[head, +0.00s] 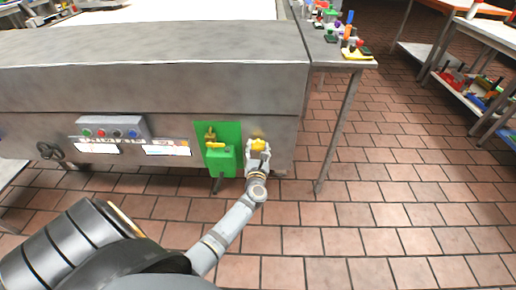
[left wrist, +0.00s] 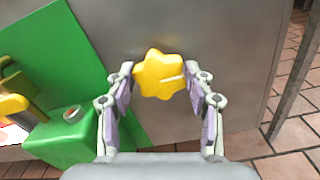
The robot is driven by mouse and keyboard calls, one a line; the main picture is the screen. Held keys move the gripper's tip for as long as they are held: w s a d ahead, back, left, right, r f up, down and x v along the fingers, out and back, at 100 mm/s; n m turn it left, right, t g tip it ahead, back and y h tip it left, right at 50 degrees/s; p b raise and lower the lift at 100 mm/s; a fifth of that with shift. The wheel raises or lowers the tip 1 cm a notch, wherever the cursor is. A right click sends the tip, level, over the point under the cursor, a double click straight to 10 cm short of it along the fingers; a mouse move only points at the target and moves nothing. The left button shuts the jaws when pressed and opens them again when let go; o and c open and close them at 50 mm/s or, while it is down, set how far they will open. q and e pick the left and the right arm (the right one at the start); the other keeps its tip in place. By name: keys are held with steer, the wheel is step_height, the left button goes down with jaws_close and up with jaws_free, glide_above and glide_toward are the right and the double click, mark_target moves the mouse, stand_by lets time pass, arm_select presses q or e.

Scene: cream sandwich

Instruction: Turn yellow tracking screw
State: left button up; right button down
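The yellow tracking screw (head: 259,145) is a lobed knob on the grey metal side of the machine, right of a green panel. It shows large in the left wrist view (left wrist: 160,75), with a pale line on its face. My left gripper (head: 258,150) is at the screw. In the left wrist view its two fingers (left wrist: 160,90) stand apart, one on each side of the knob. The left fingertip looks close to the knob's edge; I cannot tell whether either finger touches it. My right gripper is not in view.
A green panel (head: 207,131) with a green box (head: 220,162) and a yellow handle (head: 215,145) is just left of the screw. A button box (head: 111,128) and a dark handwheel (head: 48,151) are farther left.

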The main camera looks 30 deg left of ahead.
arm_select(q)
steer(key=c, duration=0.5)
steer(key=shift+c, duration=0.2)
